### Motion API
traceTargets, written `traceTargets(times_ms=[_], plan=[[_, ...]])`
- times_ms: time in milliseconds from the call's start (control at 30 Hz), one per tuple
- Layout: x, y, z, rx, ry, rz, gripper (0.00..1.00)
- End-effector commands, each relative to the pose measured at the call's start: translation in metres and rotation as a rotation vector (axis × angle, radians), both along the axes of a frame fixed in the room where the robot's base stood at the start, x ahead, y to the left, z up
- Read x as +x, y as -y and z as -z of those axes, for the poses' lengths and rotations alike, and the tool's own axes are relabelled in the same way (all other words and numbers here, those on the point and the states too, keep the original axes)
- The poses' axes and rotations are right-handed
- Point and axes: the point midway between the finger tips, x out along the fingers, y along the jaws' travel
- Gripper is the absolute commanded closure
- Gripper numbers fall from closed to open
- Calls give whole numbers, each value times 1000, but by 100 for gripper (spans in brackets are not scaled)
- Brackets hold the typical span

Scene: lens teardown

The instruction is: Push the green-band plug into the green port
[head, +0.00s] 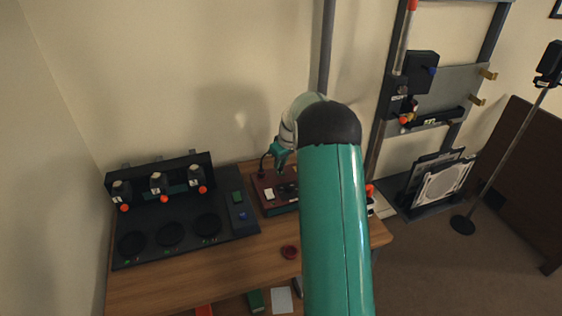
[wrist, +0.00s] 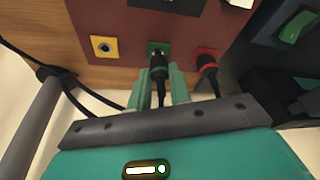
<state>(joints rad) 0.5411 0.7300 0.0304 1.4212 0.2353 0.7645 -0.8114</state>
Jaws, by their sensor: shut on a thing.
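In the wrist view, my gripper (wrist: 162,74) is shut on a black plug (wrist: 158,66), with one green finger on each side and a black cable running back between them. The plug's front end is at the green port (wrist: 158,47) on the dark red box (wrist: 131,22) and overlaps its lower part. I cannot tell how deep it sits, and I see no clear green band on it. In the head view, my gripper (head: 279,153) is at the back of the box (head: 267,205), and the plug is too small to make out.
In the wrist view, a yellow port (wrist: 104,47) is empty and a red port (wrist: 206,57) holds another black plug (wrist: 208,66). A dark cable (wrist: 90,107) runs at the left. In the head view, a black station (head: 180,218) stands left on the wooden table (head: 190,279).

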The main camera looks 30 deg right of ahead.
Motion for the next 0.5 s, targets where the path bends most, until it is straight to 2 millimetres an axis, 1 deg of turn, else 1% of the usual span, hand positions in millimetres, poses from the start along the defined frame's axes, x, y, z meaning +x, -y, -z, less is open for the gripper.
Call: traceTargets(times_ms=[500], plan=[[0, 0, 9, 0, 0, 0, 100]])
